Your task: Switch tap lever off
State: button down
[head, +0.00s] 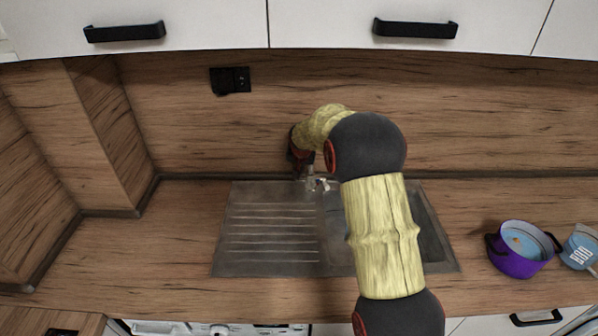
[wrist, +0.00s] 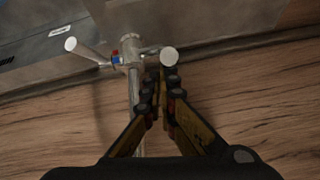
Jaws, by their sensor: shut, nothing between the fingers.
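The metal tap (head: 318,184) stands at the back of the sink, partly hidden by my arm in the head view. In the wrist view the tap body (wrist: 132,60) has a red and blue mark. One tap lever (wrist: 90,52) with a round pale end sticks out to the left. A second round-ended handle (wrist: 168,57) is on the right side, right at my fingertips. My gripper (wrist: 162,88) is shut with nothing held, close beside the tap. I cannot tell whether the fingers touch that handle. In the head view the fingertips are hidden.
The steel sink (head: 268,262) has a ribbed drainer on the left and a basin on the right, partly under my arm. A purple pot (head: 518,262) and a blue container (head: 580,250) stand on the right counter. The wooden splashback (head: 200,130) rises close behind the tap.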

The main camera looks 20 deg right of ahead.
jog(key=s+f+b, duration=0.1)
jog(key=b, duration=0.3)
jog(key=s+a+f+t+b, duration=0.1)
jog(key=b, duration=0.3)
jog(key=s+f+t+b, duration=0.1)
jog(key=b, duration=0.3)
jog(key=shift+s+a+h, duration=0.3)
jog(key=shift+h, duration=0.1)
notch_tip(320, 180, up, 5)
jog(key=w+d+p, duration=0.1)
jog(key=p, duration=0.2)
jog(key=s+f+p+v, duration=0.1)
jog(key=v, duration=0.7)
jog(key=shift+s+a, duration=0.25)
jog(key=shift+s, duration=0.25)
